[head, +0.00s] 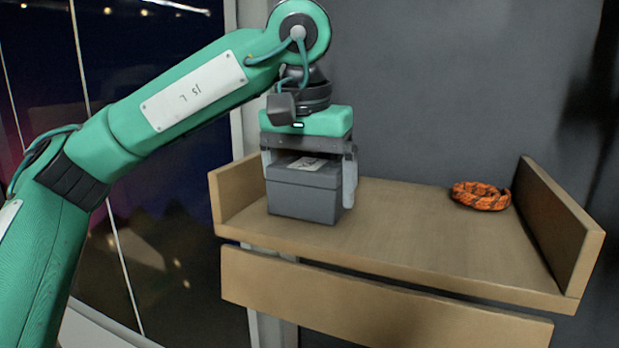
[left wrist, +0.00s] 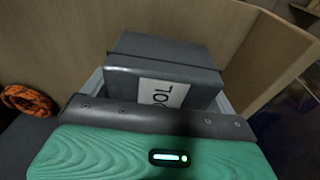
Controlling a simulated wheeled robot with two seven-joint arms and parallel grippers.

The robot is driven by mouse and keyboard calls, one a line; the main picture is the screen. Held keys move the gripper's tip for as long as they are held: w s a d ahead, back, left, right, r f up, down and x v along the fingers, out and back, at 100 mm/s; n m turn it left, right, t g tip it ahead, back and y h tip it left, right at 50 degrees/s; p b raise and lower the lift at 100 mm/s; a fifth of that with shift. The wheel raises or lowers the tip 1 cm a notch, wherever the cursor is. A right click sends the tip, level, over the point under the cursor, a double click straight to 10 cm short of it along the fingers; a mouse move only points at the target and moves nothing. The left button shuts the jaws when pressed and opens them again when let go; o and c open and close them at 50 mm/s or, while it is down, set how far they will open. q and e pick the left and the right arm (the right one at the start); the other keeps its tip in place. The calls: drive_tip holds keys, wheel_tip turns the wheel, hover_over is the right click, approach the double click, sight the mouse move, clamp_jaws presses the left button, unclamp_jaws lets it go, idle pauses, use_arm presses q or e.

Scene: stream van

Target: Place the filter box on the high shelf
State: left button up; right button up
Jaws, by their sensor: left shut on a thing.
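The filter box (head: 304,192) is a dark grey lidded box with a white label on top. In the head view it is at the left end of the wooden shelf (head: 420,232), upright, at or just above the surface; I cannot tell if it touches. My left gripper (head: 308,172) points down over it and is shut on it, one finger on each side. In the left wrist view the box (left wrist: 165,62) sits between the fingers, its label partly hidden by the gripper body. My right gripper is in neither view.
A coiled orange and black rope (head: 481,196) lies on the shelf's right part; it also shows in the left wrist view (left wrist: 28,101). Raised side boards (head: 560,225) bound the shelf at both ends. The middle is clear. A dark window stands at left.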

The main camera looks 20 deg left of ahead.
sight(305, 167)
use_arm(q)
drive_tip(key=shift+f, duration=0.1)
drive_tip(key=o, duration=0.8)
drive_tip(key=shift+d, duration=0.1)
drive_tip(key=shift+o, duration=0.2)
drive_tip(key=shift+r, duration=0.65)
drive_tip(key=r, duration=0.3)
drive_tip(key=s+r, duration=0.1)
drive_tip(key=r, duration=0.7)
drive_tip(key=shift+s, duration=0.4)
drive_tip(key=shift+f, duration=0.1)
